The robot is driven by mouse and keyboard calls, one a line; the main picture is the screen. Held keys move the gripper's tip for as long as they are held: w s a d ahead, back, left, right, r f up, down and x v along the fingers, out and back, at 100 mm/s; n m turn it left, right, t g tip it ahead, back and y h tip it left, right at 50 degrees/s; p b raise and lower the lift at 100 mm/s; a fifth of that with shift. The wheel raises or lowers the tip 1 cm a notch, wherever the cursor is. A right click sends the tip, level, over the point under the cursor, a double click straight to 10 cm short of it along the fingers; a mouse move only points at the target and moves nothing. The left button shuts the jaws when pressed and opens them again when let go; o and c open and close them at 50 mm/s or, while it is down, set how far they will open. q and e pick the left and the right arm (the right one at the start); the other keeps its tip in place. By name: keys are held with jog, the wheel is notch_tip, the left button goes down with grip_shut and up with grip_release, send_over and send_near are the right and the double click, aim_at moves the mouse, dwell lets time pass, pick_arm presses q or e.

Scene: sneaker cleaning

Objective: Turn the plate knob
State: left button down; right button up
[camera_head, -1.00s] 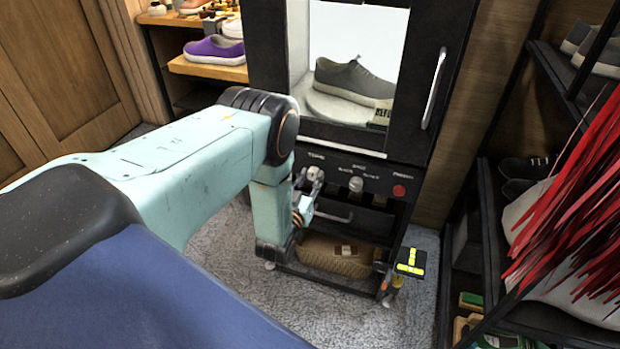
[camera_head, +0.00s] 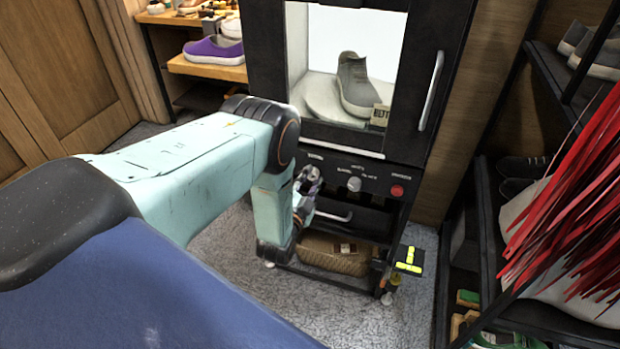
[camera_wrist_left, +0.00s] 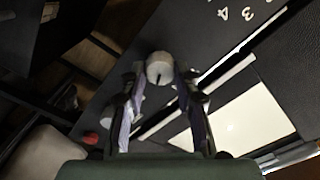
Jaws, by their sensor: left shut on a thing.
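The black cabinet (camera_head: 350,168) has a control panel below its lit window. A grey knob (camera_head: 354,184) stands free in the panel's middle in the head view. My left gripper (camera_head: 312,178) is at the panel's left end, shut on a knob that it partly hides there. In the left wrist view the held pale round knob (camera_wrist_left: 160,68) lies between the two fingertips. The panel labels are too blurred to read for sure. Inside the window, a grey sneaker (camera_head: 354,88) sits on a round white plate (camera_head: 318,98). My right gripper is not in view.
A red button (camera_head: 397,191) is at the panel's right end. A drawer with a handle and a basket (camera_head: 335,257) are below. A rack with shoes (camera_head: 520,170) and red strips (camera_head: 565,195) stand at the right. Grey carpet (camera_head: 235,260) is clear left of the cabinet.

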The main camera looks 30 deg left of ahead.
pick_arm(q)
jog(key=m, duration=0.4)
jog(key=shift+m, duration=0.4)
jog(key=shift+a, duration=0.1)
dwell(0.3)
jog(key=c, duration=1)
grip_release()
jog(key=shift+w+f, duration=0.1)
jog(key=v, duration=1.2)
